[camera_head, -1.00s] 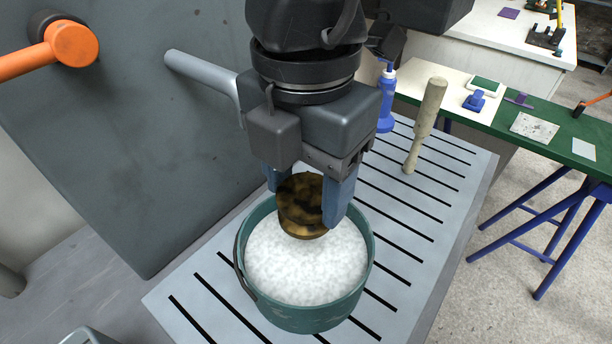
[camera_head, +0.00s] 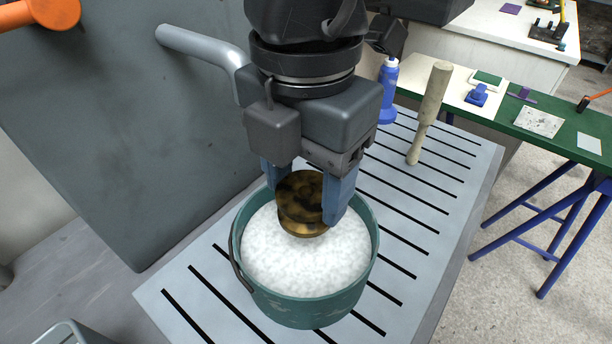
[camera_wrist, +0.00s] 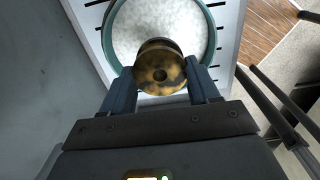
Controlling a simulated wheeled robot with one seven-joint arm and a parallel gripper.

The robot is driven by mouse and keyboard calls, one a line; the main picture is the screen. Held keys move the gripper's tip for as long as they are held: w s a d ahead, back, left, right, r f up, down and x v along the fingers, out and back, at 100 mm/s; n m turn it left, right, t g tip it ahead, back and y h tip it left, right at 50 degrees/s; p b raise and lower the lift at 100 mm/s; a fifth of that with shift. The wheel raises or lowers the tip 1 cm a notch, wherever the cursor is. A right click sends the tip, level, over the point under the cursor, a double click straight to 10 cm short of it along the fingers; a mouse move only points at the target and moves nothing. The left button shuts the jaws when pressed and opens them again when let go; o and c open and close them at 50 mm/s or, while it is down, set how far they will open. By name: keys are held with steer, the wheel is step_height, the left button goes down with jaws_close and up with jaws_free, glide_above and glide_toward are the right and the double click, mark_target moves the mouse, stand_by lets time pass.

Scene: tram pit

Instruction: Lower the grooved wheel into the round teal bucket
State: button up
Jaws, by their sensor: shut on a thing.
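The grooved wheel (camera_head: 302,203) is brown and yellow, mottled, with a groove around its rim. My gripper (camera_head: 308,200) points down and is shut on it, with blue fingers on either side. The wheel also shows between the fingers in the wrist view (camera_wrist: 160,67), where a dark centre hole is visible. The round teal bucket (camera_head: 306,310) stands below on a slotted grey top, filled near the brim with white, foamy-looking stuff. The wheel is over the bucket's opening, toward its back. I cannot tell whether its lower edge touches the white stuff.
A blue bottle (camera_head: 387,92) stands farther back. A grey panel with a pipe handle (camera_head: 200,45) rises at left. A green-topped table (camera_head: 553,140) is at right.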

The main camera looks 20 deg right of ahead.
steer(key=shift+f+b, duration=3.55)
steer(key=shift+b, duration=0.55)
steer(key=shift+f+b, duration=2.45)
steer(key=shift+b, duration=0.35)
steer(key=o, duration=1.4)
steer(key=shift+c, duration=0.2)
